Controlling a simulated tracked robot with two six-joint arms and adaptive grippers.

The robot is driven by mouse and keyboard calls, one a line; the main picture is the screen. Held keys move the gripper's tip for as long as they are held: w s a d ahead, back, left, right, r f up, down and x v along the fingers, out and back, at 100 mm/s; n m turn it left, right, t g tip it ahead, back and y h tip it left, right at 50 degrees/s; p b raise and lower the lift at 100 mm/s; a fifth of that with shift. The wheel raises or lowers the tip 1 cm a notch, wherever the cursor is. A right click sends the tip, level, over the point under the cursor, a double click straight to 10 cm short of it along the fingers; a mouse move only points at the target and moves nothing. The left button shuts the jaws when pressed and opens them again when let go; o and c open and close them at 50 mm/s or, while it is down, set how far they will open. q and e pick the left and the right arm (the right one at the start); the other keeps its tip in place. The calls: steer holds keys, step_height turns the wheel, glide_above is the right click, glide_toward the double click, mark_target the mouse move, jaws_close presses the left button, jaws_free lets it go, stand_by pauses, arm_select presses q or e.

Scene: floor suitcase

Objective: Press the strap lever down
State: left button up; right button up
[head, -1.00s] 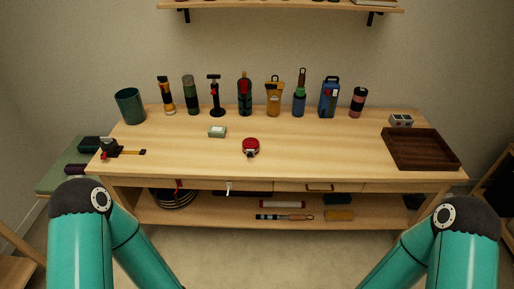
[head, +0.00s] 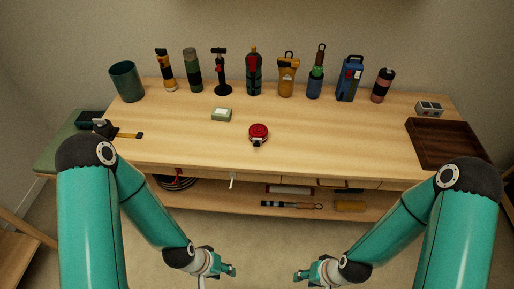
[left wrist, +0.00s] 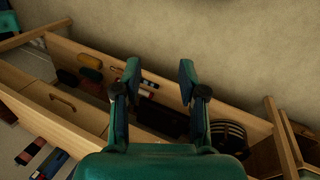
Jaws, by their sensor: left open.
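The strap device, with a dark body (head: 103,126) and a yellow strap (head: 128,135), lies at the left end of the workbench. My left arm partly hides it, and its lever cannot be made out. My left gripper (head: 232,271) is low in front of the bench, right of the strap and well away from it. In the left wrist view its two fingers (left wrist: 160,85) are spread and empty, over the bench's drawer and lower shelf. My right gripper (head: 298,279) is low in front of the bench, facing the left one; its fingers look apart and empty.
A green cup (head: 127,82) and several bottles and tools line the back. A dark tray (head: 448,145) is at right. The bench (head: 190,140) is clear between strap and tape measure.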

arm_select(q)
steer(key=shift+o, duration=1.2)
steer(key=m+t+y+b, duration=0.3)
steer(key=t+b, duration=1.4)
steer(key=b, duration=2.2)
glide_toward(257, 144)
steer(key=shift+n+y, duration=0.5)
steer(key=w, duration=0.8)
steer(key=shift+d+f, duration=0.25)
steer(key=shift+f, duration=0.1)
